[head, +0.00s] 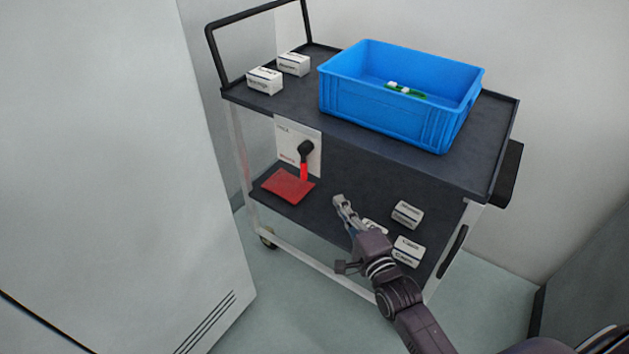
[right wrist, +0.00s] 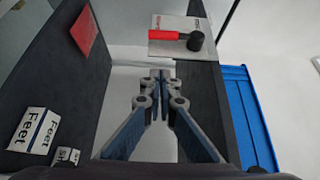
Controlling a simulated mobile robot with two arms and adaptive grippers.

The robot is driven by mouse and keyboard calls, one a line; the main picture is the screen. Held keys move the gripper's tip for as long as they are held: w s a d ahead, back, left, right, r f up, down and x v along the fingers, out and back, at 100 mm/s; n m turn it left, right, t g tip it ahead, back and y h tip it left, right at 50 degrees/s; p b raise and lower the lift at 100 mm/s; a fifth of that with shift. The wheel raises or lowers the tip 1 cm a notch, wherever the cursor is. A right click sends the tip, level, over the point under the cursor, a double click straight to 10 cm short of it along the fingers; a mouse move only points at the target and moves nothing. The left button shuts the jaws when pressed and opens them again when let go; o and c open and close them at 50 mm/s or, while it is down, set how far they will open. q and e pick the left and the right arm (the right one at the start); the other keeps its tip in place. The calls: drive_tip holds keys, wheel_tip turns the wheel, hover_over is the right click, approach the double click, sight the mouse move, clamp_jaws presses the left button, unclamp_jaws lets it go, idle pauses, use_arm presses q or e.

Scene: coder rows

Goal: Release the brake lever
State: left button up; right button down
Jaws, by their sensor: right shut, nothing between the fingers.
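The brake lever (head: 304,165) has a red shaft and a black knob at its top. It stands roughly upright in front of a white panel (head: 284,136) on the cart's side. In the right wrist view the lever (right wrist: 166,35) lies across the picture, beyond the fingertips, with its knob to the right. My right gripper (head: 339,203) is shut and empty, to the right of and below the lever and apart from it. It also shows in the right wrist view (right wrist: 160,76). My left gripper is not in view.
A blue crate (head: 375,104) with small green and white items stands on the cart's top shelf (head: 290,101), with white boxes (head: 265,80) at left. The lower shelf (head: 262,193) bears a red plate (head: 288,186) and several white boxes near my arm. A pale cabinet (head: 110,150) stands left.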

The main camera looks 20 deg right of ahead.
drive_tip(key=b, duration=0.1)
approach(304, 166)
drive_tip(key=w+d+f, duration=0.3)
drive_tip(key=w+d, duration=0.1)
drive_tip(key=w, duration=0.1)
use_arm(q)
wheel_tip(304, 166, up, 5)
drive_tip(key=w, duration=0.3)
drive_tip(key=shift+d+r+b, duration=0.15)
drive_tip(key=shift+b, duration=0.15)
use_arm(e)
drive_tip(key=shift+w+a, duration=0.45)
drive_tip(key=shift+a, duration=0.25)
drive_tip(key=shift+w+a, duration=0.5)
drive_tip(key=shift+a, duration=0.2)
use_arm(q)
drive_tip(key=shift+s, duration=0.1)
